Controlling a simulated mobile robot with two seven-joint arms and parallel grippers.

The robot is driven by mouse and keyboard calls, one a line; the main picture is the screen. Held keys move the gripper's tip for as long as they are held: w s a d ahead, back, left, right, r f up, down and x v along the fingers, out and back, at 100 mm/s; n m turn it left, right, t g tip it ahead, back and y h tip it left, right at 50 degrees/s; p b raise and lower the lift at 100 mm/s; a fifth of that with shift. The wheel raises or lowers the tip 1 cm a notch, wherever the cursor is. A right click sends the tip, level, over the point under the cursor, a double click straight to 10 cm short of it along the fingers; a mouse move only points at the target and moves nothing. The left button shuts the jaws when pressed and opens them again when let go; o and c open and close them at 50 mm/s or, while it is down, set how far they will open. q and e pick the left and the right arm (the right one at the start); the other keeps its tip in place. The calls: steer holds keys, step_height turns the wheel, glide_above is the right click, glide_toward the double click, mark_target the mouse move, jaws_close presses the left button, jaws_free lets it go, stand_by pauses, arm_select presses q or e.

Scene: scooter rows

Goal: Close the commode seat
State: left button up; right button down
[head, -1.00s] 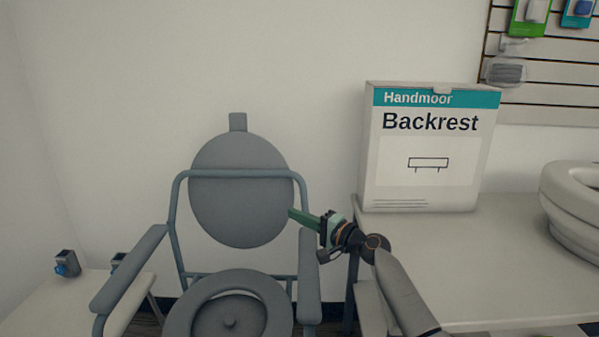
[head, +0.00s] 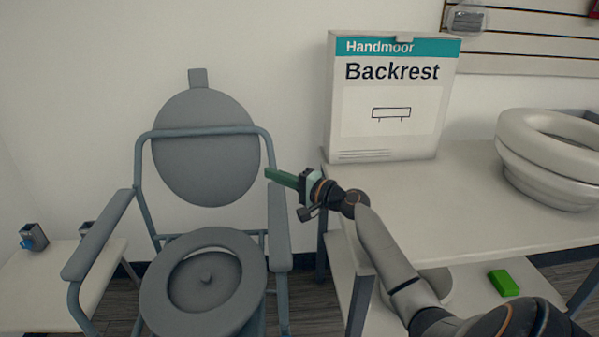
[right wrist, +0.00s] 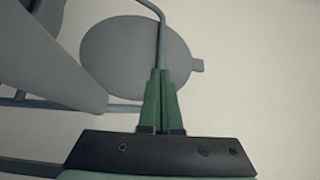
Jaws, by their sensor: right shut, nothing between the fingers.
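The grey commode chair (head: 278,235) stands at left centre in the head view. Its open seat ring (head: 245,300) lies flat over the round pan (head: 207,281). The oval lid (head: 207,147) with a top tab stands upright behind the frame's back bar, and it also shows in the right wrist view (right wrist: 138,55). My right gripper (head: 268,174) has green fingers pressed together and empty. Its tips are beside the right back upright, just right of the lid; whether they touch the frame is unclear. In the right wrist view the fingertips (right wrist: 161,72) overlap the frame tube. My left gripper is out of view.
A white table (head: 480,215) on the right holds a Backrest box (head: 390,100) and a raised toilet seat (head: 545,180). A green block (head: 503,283) lies on its lower shelf. A low white bench (head: 30,290) is at left. A wall is close behind the commode.

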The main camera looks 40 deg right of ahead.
steer(key=v, duration=0.9)
steer(key=shift+s+p, duration=0.2)
steer(key=shift+p, duration=0.25)
